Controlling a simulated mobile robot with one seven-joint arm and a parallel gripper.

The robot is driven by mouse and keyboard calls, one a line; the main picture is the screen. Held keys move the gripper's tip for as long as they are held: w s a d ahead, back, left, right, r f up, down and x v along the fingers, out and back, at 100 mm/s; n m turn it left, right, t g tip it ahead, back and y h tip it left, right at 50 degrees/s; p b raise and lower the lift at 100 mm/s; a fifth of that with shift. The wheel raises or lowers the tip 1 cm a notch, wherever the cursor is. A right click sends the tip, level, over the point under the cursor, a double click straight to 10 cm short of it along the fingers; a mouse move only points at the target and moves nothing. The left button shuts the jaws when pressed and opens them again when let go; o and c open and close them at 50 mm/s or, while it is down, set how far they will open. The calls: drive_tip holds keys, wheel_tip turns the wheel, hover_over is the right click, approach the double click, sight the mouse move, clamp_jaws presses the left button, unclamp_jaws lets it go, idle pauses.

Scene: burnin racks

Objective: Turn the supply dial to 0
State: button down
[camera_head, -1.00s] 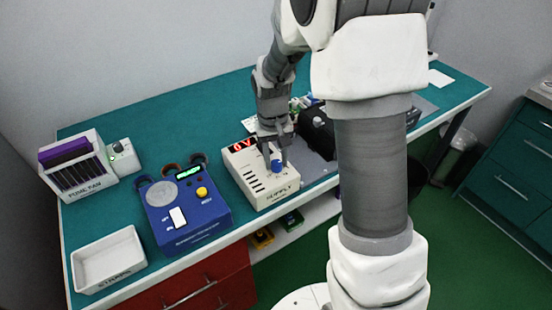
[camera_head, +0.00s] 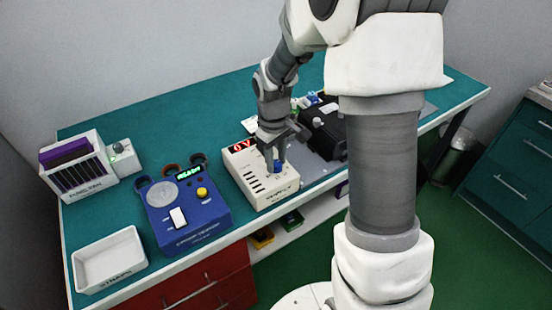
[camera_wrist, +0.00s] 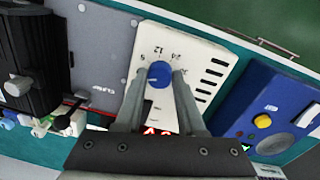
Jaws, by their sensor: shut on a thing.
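The supply (camera_head: 245,178) is a white box with a red display (camera_head: 239,146) that appears to read 0 V. Its blue dial (camera_head: 278,166) is on the top face, near the front. In the wrist view the dial (camera_wrist: 159,75) has printed numbers around part of it, 12 and 24 among them. My gripper (camera_head: 277,161) points down over the supply, shut on the dial, with one finger (camera_wrist: 137,92) on each side of it. The exact pointer direction and the numbers behind the fingers are hard to see.
A black device (camera_head: 325,128) stands close on the right. A white tray (camera_head: 108,260) and a fume fan (camera_head: 78,168) are farther left.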

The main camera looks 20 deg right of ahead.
idle(0.3)
drive_tip(key=c, duration=0.5)
unclamp_jaws()
drive_tip(key=r, duration=0.5)
drive_tip(key=r+p, duration=0.1)
drive_tip(key=r, duration=1.1)
drive_tip(key=shift+s+a+r+p, duration=0.2)
drive_tip(key=shift+a+r+p, duration=0.1)
drive_tip(key=shift+a, duration=0.1)
drive_tip(key=s+r+m+t, duration=0.1)
drive_tip(key=s+m, duration=0.1)
drive_tip(key=s, duration=0.4)
drive_tip(key=s+r+m+t, duration=0.2)
drive_tip(key=s, duration=0.5)
drive_tip(key=s+d+r+m+t, duration=0.1)
drive_tip(key=s+m+t, duration=0.1)
drive_tip(key=s, duration=0.5)
drive_tip(key=shift+r+y, duration=0.25)
drive_tip(key=shift+y, duration=0.05)
